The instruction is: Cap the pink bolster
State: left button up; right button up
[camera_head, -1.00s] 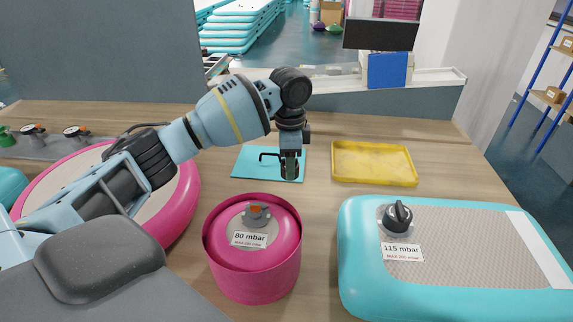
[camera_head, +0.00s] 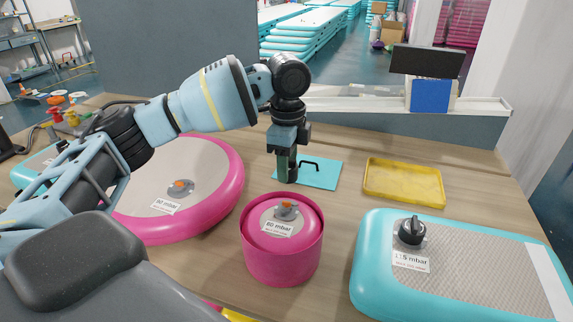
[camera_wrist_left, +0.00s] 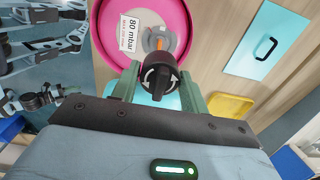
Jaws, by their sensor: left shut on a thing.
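The pink bolster (camera_head: 283,255) stands upright on the table, its top labelled 80 mbar. Its grey valve with an orange centre (camera_head: 286,210) is uncovered. My left gripper (camera_head: 287,173) is above the table just behind the bolster, at the left edge of the teal mat. In the left wrist view its green fingers are shut on a black cap (camera_wrist_left: 158,78) with white arrow marks. The bolster (camera_wrist_left: 110,40) and its valve (camera_wrist_left: 160,38) show beyond the cap, which is apart from the valve in the head view. My right gripper cannot be made out clearly.
The teal mat (camera_head: 325,178) has a black handle. A yellow tray (camera_head: 403,184) lies to its right. A cyan inflatable (camera_head: 470,270) with a black cap (camera_head: 412,231) on its valve is at front right. A large pink-rimmed inflatable (camera_head: 225,195) lies left of the bolster.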

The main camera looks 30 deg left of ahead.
pick_arm(q)
jog(key=shift+s+a, duration=0.1)
dwell(0.4)
send_over(287, 202)
jog(key=shift+f, duration=2.9)
jog(key=shift+f, duration=2.1)
jog(key=shift+r+n, duration=0.1)
jog(key=shift+n, duration=0.5)
jog(key=n, duration=0.4)
